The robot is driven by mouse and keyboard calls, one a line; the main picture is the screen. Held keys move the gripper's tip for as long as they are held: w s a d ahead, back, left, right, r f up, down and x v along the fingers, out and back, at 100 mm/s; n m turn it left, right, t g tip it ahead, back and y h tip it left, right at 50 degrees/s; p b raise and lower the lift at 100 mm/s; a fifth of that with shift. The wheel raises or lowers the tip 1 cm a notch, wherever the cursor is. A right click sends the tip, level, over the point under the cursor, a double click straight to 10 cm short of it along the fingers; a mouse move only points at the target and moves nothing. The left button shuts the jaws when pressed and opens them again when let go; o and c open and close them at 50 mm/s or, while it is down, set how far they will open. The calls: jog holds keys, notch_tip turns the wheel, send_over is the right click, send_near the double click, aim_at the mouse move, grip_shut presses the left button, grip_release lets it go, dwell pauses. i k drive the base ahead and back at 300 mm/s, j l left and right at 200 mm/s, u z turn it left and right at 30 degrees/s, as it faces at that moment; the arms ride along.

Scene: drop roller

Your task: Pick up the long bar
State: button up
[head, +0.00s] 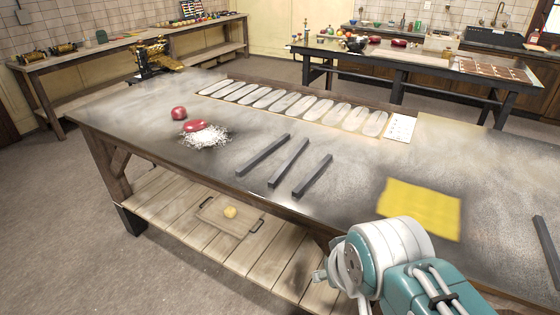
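Three dark grey bars lie side by side, apart, near the front edge of the table: a left bar (263,155), a middle bar (288,163) and a right bar (312,176). Another dark bar (546,246) lies at the far right, cut off by the picture edge. I cannot tell which one the task calls the long bar. My arm shows at the bottom right, in front of the table edge. My gripper (335,287) is mostly hidden behind the white wrist joint, so its fingers are unclear. It is apart from the bars.
A yellow sheet (420,207) lies right of the bars. A red lump (179,113) and a red piece on white powder (207,137) lie to the left. A long tray (222,80) of pale ovals lines the back. A shelf with a small board (215,220) is below.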

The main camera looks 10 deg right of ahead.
aim_at(272, 183)
jog(key=i+j+z, duration=0.15)
jog(key=j, duration=0.2)
jog(key=i+j+z, duration=0.15)
jog(key=j, duration=0.2)
jog(key=i+j+z, duration=0.1)
jog(key=j, duration=0.25)
jog(key=i+j+z, duration=0.15)
jog(key=j, duration=0.25)
jog(key=i+j+z, duration=0.15)
jog(key=i, duration=0.2)
jog(key=i+j+z, duration=0.15)
jog(key=i, duration=0.2)
